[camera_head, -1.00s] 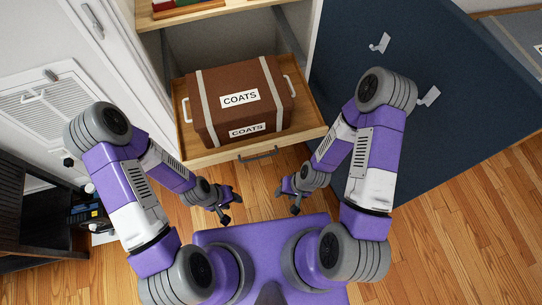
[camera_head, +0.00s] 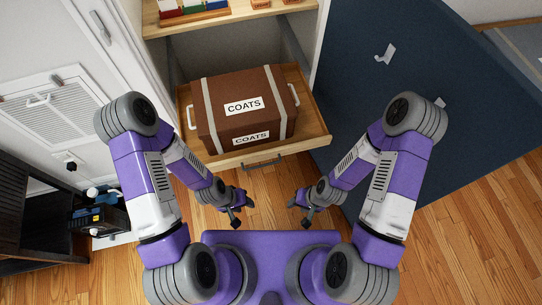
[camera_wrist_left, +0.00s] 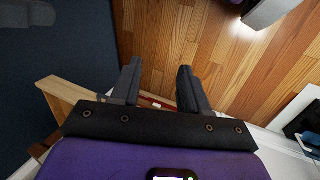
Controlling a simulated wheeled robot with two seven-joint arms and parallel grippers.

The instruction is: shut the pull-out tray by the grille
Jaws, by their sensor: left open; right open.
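The wooden pull-out tray (camera_head: 315,143) stands pulled out of the white cabinet, with a dark bar handle (camera_head: 262,162) on its front. A brown box labelled COATS (camera_head: 243,88) with grey straps and white side handles sits in it. The grille (camera_head: 41,108) is a white louvred panel on the wall at the left. My left gripper (camera_head: 243,204) is open and empty, in front of the tray and below its front edge in the picture. Its two fingers also show apart in the left wrist view (camera_wrist_left: 158,85). My right gripper (camera_head: 298,207) is open and empty, to the right of the left one.
A dark blue door (camera_head: 365,90) with hooks stands open on the right. A shelf (camera_head: 220,20) with coloured items is above the tray. A dark rack (camera_head: 25,205) with small items beside it stands at the left. Wooden floor (camera_head: 460,220) is clear at the lower right.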

